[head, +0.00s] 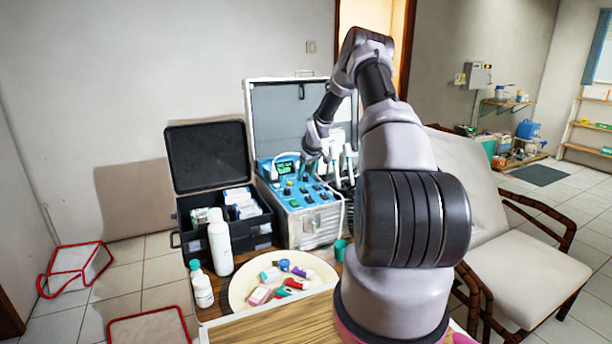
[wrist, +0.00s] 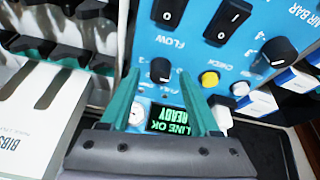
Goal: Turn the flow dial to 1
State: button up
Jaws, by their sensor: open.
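The blue control panel (head: 322,196) sits in an open silver case; in the wrist view it (wrist: 200,50) appears upside down. A small dark knob (wrist: 160,69), next to the FLOW label, looks like the flow dial; its pointer and numbers are too small to read. My gripper (wrist: 159,76) is open, with its teal fingertips on either side of this knob in the picture. I cannot tell whether they touch it. In the head view my gripper (head: 304,174) is over the panel's back part, and the dial cannot be made out. The green screen (wrist: 168,117) reads LINE OK READY.
Black rocker switches (wrist: 230,20), a yellow button (wrist: 210,79) and another black knob (wrist: 279,76) are close by. A white gauge (wrist: 138,114) is beside the screen. An open black case (head: 262,226), a white bottle (head: 219,246) and a round tray (head: 240,292) stand nearby.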

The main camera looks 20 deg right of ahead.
jog(key=shift+f, duration=0.1)
grip_shut()
jog(key=shift+a+m, duration=0.1)
jog(key=shift+m, duration=0.4)
jog(key=m+h, duration=0.1)
jog(key=m, duration=0.3)
jog(key=shift+w+a+m+h, duration=0.1)
jog(key=shift+a+m+h, duration=0.05)
jog(key=shift+m+h, duration=0.25)
jog(key=m+h, duration=0.1)
jog(key=m, duration=0.2)
jog(key=m+g, duration=0.1)
jog(key=m, duration=0.2)
jog(key=shift+g+h, duration=0.3)
jog(key=shift+h, duration=0.1)
